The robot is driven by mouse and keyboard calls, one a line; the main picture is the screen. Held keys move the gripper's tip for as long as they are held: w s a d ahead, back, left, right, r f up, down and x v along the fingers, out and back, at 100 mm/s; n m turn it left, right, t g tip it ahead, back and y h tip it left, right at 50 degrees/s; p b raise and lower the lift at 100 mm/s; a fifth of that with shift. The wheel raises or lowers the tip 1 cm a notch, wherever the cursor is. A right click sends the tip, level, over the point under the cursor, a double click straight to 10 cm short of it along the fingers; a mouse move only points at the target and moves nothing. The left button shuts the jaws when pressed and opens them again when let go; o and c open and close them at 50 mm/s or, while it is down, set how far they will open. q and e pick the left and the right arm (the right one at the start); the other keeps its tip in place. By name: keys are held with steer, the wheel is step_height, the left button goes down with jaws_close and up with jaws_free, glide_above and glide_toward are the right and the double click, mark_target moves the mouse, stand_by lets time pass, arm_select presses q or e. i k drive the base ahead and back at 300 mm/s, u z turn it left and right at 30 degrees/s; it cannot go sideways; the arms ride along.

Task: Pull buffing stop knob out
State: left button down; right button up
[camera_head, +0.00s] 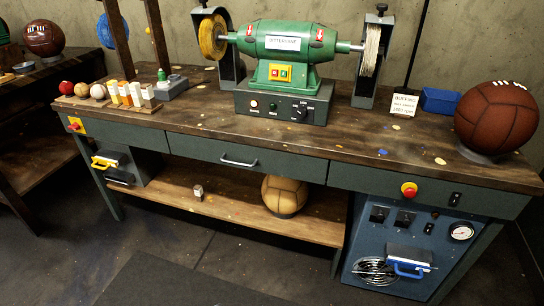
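Two red knobs show on the front of the workbench. The other red knob (75,125) is on a yellow plate at the bench's left end. I cannot tell from their markings which is the buffing stop knob, or whether either is pushed in or out. The green buffing machine (290,43) stands on the bench top, with a yellow wheel at its left and a pale wheel at its right. Neither of my grippers is in view.
The workbench (350,145) has a brown ball (497,117) at its right end and a small sign (404,104) beginning "BUFFING". The blue cabinet (395,240) has switches, a gauge and a handle. A tan ball (284,195) sits on the lower shelf. Floor in front is clear.

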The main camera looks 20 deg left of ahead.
mark_target(409, 193)
steer(key=k, duration=0.65)
steer(key=u, duration=0.85)
steer(key=i, duration=1.55)
steer(key=z, duration=0.8)
